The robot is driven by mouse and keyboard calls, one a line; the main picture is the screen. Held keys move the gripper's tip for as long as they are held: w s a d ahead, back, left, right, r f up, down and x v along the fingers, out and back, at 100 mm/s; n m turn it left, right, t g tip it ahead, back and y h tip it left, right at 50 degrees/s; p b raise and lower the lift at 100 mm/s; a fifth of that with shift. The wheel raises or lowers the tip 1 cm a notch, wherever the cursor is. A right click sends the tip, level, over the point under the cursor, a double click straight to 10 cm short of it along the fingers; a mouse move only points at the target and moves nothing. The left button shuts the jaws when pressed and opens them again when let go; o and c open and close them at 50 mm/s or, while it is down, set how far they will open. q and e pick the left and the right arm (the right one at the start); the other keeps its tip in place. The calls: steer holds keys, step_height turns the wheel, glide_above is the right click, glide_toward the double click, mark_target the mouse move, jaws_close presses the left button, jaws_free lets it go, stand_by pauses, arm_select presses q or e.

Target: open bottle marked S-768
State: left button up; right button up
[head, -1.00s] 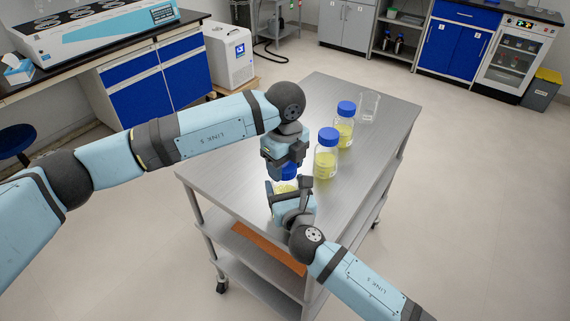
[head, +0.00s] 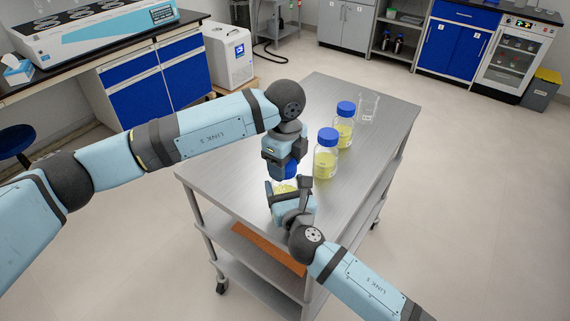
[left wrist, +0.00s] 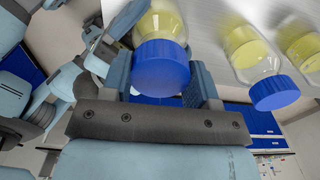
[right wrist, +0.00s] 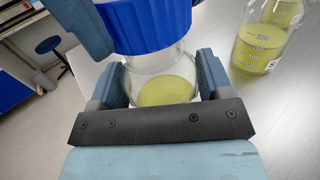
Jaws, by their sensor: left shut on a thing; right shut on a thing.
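A clear glass bottle (right wrist: 160,88) with yellow contents stands upright between the fingers of my right gripper (head: 290,192), near the table's front left. Its marking is not readable. A blue screw cap (right wrist: 150,22) is directly above the bottle's neck, and my left gripper (head: 281,172) is shut on it from above. The cap also shows between the left fingers in the left wrist view (left wrist: 161,68). My right gripper is shut around the bottle's body. Whether the cap still touches the neck cannot be told; the left gripper covers part of it.
Two more blue-capped bottles with yellow contents, a nearer one (head: 326,158) and a farther one (head: 344,130), stand to the right on the steel table (head: 235,165). An empty glass beaker (head: 369,107) stands behind them. The table's left and right parts are clear.

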arm_select(q)
steer(key=shift+r, duration=0.9)
steer(key=shift+r, duration=2)
arm_select(e)
steer(key=o, duration=1.8)
steer(key=shift+c, duration=0.2)
steer(key=shift+s, duration=0.15)
